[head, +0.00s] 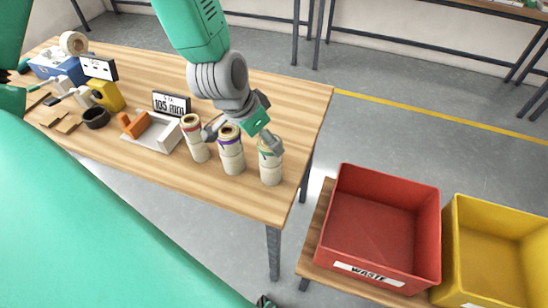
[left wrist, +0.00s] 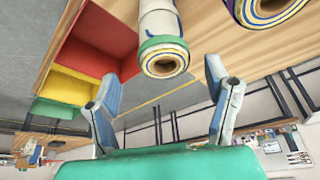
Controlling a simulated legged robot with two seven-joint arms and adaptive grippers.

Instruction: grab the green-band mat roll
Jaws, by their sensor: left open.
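The green-band mat roll (head: 271,172) stands upright at the table's right end, the rightmost of three pale rolls. Its green-ringed open end also shows in the left wrist view (left wrist: 162,48), centred between my finger tips and a little beyond them. My left gripper (head: 241,142) is open and empty above the rolls; in the head view one finger overlaps the top of the green-band roll. I cannot tell whether it touches. The gripper's two spread fingers also show in the left wrist view (left wrist: 160,75). My right gripper is not seen.
The purple-band roll (head: 233,160) stands close left of the green one, and the red-band roll (head: 195,150) beyond it. A grey tray (head: 168,139) and a label sign (head: 171,104) are further left. A red waste bin (head: 380,225) and yellow bin (head: 500,250) stand right.

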